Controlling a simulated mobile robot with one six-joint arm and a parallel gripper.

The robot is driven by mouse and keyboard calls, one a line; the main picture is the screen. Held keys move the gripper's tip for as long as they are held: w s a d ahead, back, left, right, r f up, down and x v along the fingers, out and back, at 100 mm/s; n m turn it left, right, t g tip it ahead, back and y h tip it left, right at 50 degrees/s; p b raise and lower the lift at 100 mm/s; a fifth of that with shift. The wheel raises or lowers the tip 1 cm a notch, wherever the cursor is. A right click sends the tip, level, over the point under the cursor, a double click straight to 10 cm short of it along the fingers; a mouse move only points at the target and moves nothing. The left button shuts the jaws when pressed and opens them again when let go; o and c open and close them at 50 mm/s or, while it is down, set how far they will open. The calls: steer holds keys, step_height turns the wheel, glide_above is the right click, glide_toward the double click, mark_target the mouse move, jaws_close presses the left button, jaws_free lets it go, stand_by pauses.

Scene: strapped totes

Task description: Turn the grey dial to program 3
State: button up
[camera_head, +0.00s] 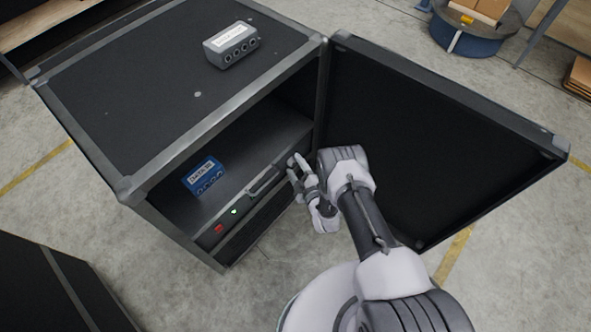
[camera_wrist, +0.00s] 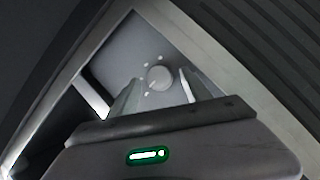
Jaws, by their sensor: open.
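The grey dial (camera_wrist: 159,77) is a small round knob on a grey panel (camera_wrist: 120,52) in the wrist view. Small pale marks surround it; I cannot read which program it points to. My gripper (camera_wrist: 158,88) is open, with one finger on each side of the dial in this view and the dial showing between the tips. I cannot tell whether the fingers touch it. In the head view, my gripper (camera_head: 299,170) is at the right end of the cabinet's front panel (camera_head: 240,208) and hides the dial there.
The dark cabinet (camera_head: 150,70) has its door (camera_head: 430,130) open on the right, close beside my arm. A blue box (camera_head: 204,176) is inside and a grey box (camera_head: 231,46) on top. The panel has a handle (camera_head: 264,181), a green light (camera_head: 234,211) and a red one (camera_head: 219,228).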

steer(key=shift+w, duration=0.15)
jaws_close()
